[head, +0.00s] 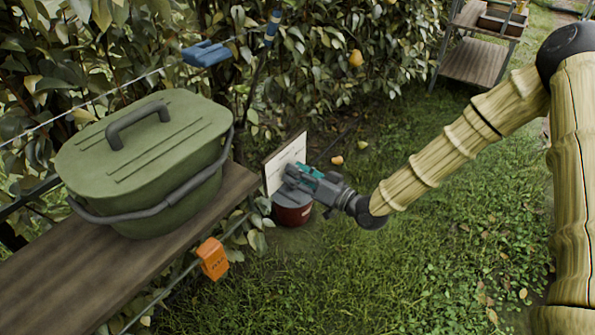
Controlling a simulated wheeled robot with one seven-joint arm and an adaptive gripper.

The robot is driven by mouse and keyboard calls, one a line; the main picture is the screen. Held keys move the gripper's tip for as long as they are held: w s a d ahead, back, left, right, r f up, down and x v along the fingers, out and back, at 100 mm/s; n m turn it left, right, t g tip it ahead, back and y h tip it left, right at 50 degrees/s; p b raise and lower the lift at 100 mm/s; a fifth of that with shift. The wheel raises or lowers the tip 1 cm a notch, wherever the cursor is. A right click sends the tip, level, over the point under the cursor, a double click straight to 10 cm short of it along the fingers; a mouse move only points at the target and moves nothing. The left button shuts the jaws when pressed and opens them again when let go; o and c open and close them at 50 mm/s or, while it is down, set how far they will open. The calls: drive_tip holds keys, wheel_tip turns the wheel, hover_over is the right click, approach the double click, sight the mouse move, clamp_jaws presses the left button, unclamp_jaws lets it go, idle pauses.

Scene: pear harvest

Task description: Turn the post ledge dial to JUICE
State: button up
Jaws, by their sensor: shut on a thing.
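A pale upright board (276,172) with a brown edge stands just past the right end of the wooden ledge. My gripper (293,177), grey with teal parts, reaches in from the right and is at the face of this board. Its jaws are shut on the dial there, which the gripper itself hides almost wholly. The dial's pointer and the JUICE mark cannot be read from here.
A green lidded bin (150,165) stands on the wooden ledge (60,285). A dark red pot (292,214) is below my gripper. An orange tag (212,258) and a blue clip (206,53) hang on wires. A shelf rack (475,62) stands at the back right; open grass lies in front.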

drive_tip(key=m+p, duration=0.1)
drive_tip(key=m, duration=0.4)
drive_tip(key=shift+m, duration=0.3)
idle(0.4)
drive_tip(key=o, duration=1)
drive_tip(key=shift+o, duration=0.2)
drive_tip(key=shift+d, duration=0.15)
drive_tip(key=v, duration=1.1)
drive_tip(key=shift+s+d, duration=0.25)
drive_tip(key=shift+d, duration=0.05)
